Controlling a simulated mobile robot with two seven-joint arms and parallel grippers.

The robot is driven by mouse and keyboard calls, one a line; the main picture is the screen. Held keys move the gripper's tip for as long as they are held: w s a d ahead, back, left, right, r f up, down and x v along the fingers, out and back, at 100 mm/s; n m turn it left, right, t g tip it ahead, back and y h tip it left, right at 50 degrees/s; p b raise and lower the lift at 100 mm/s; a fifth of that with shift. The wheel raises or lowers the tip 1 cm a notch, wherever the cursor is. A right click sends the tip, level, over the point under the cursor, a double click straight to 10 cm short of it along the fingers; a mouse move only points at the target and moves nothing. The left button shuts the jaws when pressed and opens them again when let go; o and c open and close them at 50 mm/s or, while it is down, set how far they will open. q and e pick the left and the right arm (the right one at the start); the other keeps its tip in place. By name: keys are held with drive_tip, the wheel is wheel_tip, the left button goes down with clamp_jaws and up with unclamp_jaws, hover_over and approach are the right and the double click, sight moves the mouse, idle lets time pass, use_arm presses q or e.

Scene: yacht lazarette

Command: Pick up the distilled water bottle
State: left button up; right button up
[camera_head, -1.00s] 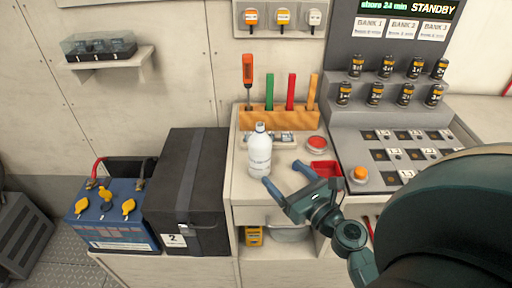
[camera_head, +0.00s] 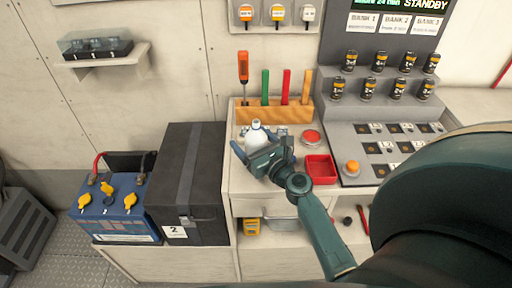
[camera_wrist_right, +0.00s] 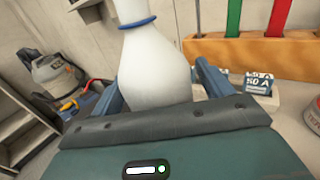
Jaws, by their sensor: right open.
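The distilled water bottle (camera_head: 255,135) is white and stands upright on the light counter, in front of the wooden tool rack. My right gripper (camera_head: 247,147) is open at the bottle, with its fingers on either side of it. The gripper hides the bottle's lower part in the head view. In the right wrist view the bottle (camera_wrist_right: 154,65) rises between the two blue fingers, with a blue ring around its neck and its top cut off. I cannot tell whether a finger touches it. My left gripper is not in view.
The wooden rack (camera_head: 272,115) with a screwdriver and coloured strips stands behind the bottle. A red tray (camera_head: 320,169), a red-topped tin (camera_head: 311,138) and an orange button (camera_head: 351,167) are to the right. A black battery box (camera_head: 186,184) and blue battery (camera_head: 112,207) are to the left.

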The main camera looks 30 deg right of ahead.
drive_tip(key=c, duration=1.2)
drive_tip(key=shift+c, duration=0.5)
drive_tip(key=shift+r, duration=0.15)
